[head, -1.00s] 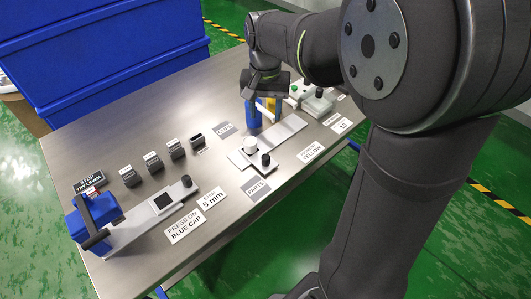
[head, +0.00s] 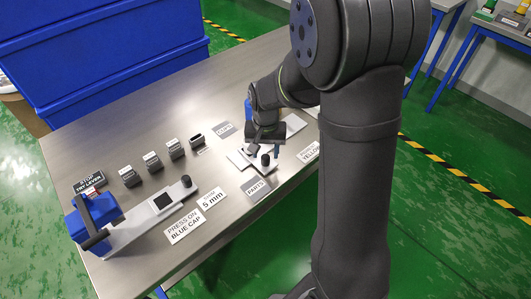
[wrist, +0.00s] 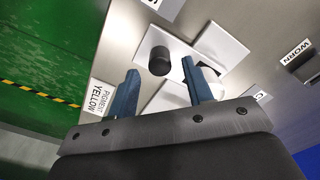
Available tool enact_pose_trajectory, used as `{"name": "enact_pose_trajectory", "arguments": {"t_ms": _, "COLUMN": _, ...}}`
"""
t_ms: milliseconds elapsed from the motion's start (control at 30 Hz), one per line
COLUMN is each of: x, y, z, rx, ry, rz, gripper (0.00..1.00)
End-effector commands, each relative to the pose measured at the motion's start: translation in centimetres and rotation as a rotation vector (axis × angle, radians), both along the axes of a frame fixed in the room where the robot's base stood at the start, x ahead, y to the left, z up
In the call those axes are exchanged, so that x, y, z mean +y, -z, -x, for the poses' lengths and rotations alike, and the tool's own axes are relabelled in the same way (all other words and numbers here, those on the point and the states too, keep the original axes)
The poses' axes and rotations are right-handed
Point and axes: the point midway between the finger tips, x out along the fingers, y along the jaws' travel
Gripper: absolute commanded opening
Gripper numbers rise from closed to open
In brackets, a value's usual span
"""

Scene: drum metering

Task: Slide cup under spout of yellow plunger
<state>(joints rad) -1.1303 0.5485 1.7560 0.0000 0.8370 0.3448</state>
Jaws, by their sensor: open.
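My gripper (head: 264,148) is open and low over the small white plates near the middle of the table. In the wrist view my gripper (wrist: 160,92) has its two blue fingers spread, with nothing clasped between them. A black knob (wrist: 160,60) on a white plate shows beyond the gap; the same knob (head: 265,158) shows in the head view. A white rounded thing (wrist: 213,73), likely the cup, is partly hidden behind the right finger. The yellow plunger and its spout are not visible now. The "PIGMENT YELLOW" label (wrist: 98,99) lies left of the fingers.
A blue press (head: 93,215) is at the table's left end. Big blue bins (head: 110,60) rise behind. The front middle holds flat labels.

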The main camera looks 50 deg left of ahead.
Motion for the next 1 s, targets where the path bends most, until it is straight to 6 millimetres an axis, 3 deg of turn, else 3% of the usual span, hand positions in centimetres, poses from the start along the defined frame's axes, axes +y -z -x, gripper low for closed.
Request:
{"name": "enact_pose_trajectory", "arguments": {"t_ms": 133, "x": -0.01, "y": 1.17, "z": 0.01, "rx": 0.001, "ry": 0.000, "rz": 0.001, "gripper": 0.46}}
{"name": "enact_pose_trajectory", "arguments": {"t_ms": 467, "x": -0.01, "y": 1.40, "z": 0.01, "rx": 0.000, "ry": 0.000, "rz": 0.000, "gripper": 0.46}}
{"name": "enact_pose_trajectory", "arguments": {"t_ms": 700, "x": -0.01, "y": 1.39, "z": 0.00, "rx": 0.000, "ry": 0.000, "rz": 0.000, "gripper": 0.00}}
{"name": "enact_pose_trajectory", "arguments": {"t_ms": 1000, "x": -0.01, "y": 1.38, "z": -0.59, "rx": 0.000, "ry": 0.001, "rz": 0.000, "gripper": 0.00}}
